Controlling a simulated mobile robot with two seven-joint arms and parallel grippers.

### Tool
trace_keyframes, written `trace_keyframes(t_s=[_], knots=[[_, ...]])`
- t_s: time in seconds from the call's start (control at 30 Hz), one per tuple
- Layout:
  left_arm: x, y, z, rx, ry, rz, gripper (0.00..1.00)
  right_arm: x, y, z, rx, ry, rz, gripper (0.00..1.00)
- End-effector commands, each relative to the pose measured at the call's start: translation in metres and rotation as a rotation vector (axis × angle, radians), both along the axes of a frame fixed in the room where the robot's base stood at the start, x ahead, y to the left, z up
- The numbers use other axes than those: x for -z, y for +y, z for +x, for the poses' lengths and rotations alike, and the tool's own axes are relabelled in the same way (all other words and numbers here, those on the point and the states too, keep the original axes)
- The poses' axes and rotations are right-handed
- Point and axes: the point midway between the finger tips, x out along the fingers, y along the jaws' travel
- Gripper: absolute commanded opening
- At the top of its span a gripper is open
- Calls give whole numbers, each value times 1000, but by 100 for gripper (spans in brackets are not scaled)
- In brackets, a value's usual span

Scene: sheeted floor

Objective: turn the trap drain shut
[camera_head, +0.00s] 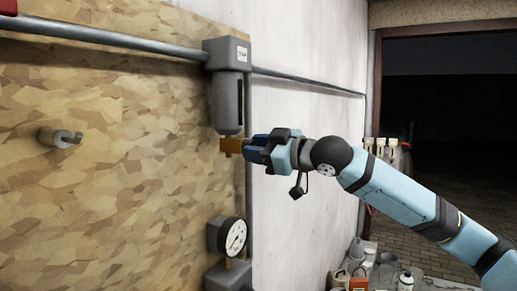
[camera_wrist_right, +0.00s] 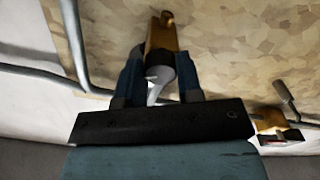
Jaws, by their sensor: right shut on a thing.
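The trap (camera_head: 227,95) is a grey unit with a labelled square head and a rounded bowl, mounted on the pipe along the wall. Its brass drain (camera_head: 231,146) sits under the bowl. My right gripper (camera_head: 246,148) reaches in from the right and is shut on the drain. In the right wrist view the brass drain (camera_wrist_right: 163,36) shows at the fingertips, with a dark round part between the two fingers. The drain's angle is hard to tell, as the fingers hide part of it. My left gripper is not in view.
A round gauge (camera_head: 233,237) stands out from the wall below the trap. A grey peg-like fitting (camera_head: 61,138) sticks out of the board at left. A pipe (camera_head: 110,40) crosses above. Bottles and cans (camera_head: 380,272) stand at the lower right, by a dark doorway.

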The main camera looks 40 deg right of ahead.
Motion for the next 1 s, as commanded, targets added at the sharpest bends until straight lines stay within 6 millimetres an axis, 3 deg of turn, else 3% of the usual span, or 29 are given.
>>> trace_keyframes(t_s=[1.0], knots=[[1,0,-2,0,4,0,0,-6,-4,1,9,-353,-844,9]])
